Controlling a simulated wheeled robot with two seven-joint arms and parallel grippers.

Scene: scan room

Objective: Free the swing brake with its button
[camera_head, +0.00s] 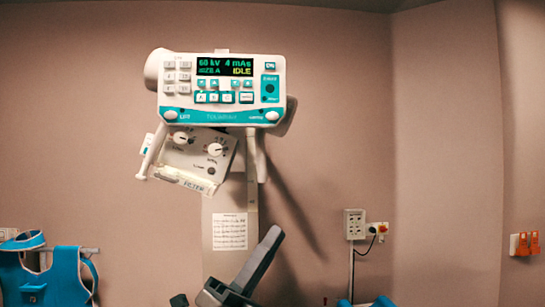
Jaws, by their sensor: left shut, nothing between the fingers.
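The white and teal X-ray control head (222,90) hangs at upper left centre, its display reading 60 kV, 4 mAs and IDLE. A round white button (170,115) sits at its lower left corner beside a label that looks like LIFT. Another round white button (272,115) sits at its lower right corner; its label is too small to read surely, so I cannot tell for certain which is the swing brake button. My left gripper (273,236) is shut and empty, pointing up and right, well below the head and touching nothing. My right gripper is not in view.
Below the head are a tilted collimator box (195,155) with knobs and two white handles (152,152). A printed sheet (230,231) is on the column. A blue apron (45,275) hangs at left. A wall socket (354,224) and orange-red switches (524,244) are at right.

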